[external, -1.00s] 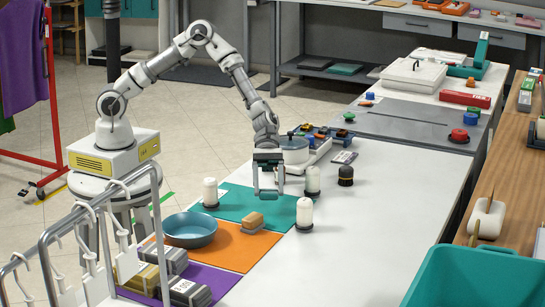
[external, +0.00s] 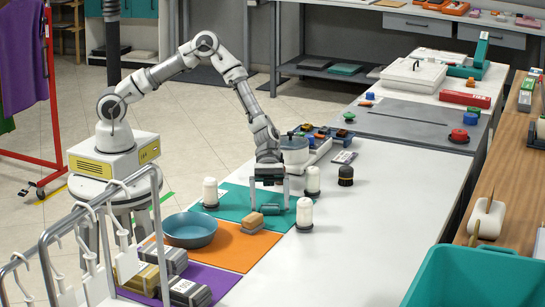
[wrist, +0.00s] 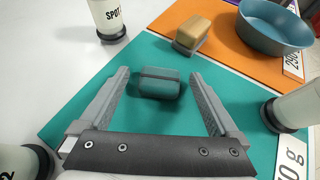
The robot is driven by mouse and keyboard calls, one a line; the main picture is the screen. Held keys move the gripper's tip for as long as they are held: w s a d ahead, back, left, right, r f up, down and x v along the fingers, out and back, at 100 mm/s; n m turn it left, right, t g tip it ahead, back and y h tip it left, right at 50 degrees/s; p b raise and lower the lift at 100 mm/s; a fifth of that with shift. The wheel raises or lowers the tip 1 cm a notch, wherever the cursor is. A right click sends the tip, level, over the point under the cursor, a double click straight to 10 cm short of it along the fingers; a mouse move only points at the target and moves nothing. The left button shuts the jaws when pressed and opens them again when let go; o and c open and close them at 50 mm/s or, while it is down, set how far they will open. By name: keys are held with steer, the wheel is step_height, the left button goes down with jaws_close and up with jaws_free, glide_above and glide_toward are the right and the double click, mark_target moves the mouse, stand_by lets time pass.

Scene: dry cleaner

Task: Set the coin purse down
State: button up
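The coin purse (external: 271,209) is a small, rounded teal case with a dark seam across it. It lies on the teal mat (external: 234,200), and it also shows in the wrist view (wrist: 160,84). My gripper (external: 269,204) is open just above the mat. In the wrist view my gripper (wrist: 160,75) has its two fingers spread on either side of the purse, with a visible gap on each side.
White bottles with dark bases (external: 210,192) (external: 312,180) (external: 304,214) stand around the mat. A tan block (external: 252,220) and a blue bowl (external: 190,230) sit on the orange mat (external: 238,250).

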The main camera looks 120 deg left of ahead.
steer(key=shift+r, duration=0.25)
steer(key=p+v, duration=0.2)
steer(key=v, duration=1)
steer(key=s+d+r+m+g+y, duration=0.3)
steer(key=s+d+r+m, duration=0.1)
steer(key=s+r+m, duration=0.25)
steer(key=s+r+m+t+y, duration=0.1)
steer(key=s+r+m, duration=0.3)
steer(key=s, duration=0.4)
steer(key=s+a+r+m+t+y, duration=0.1)
steer(key=s+r+m+y, duration=0.3)
steer(key=s+m, duration=0.3)
steer(key=s+a+r+m+y, duration=0.1)
steer(key=s+r+m, duration=0.4)
steer(key=s, duration=0.5)
steer(key=shift+m+t+y, duration=0.4)
steer(key=shift+m+y, duration=0.15)
steer(key=shift+y, duration=0.35)
steer(key=shift+s+r, duration=0.1)
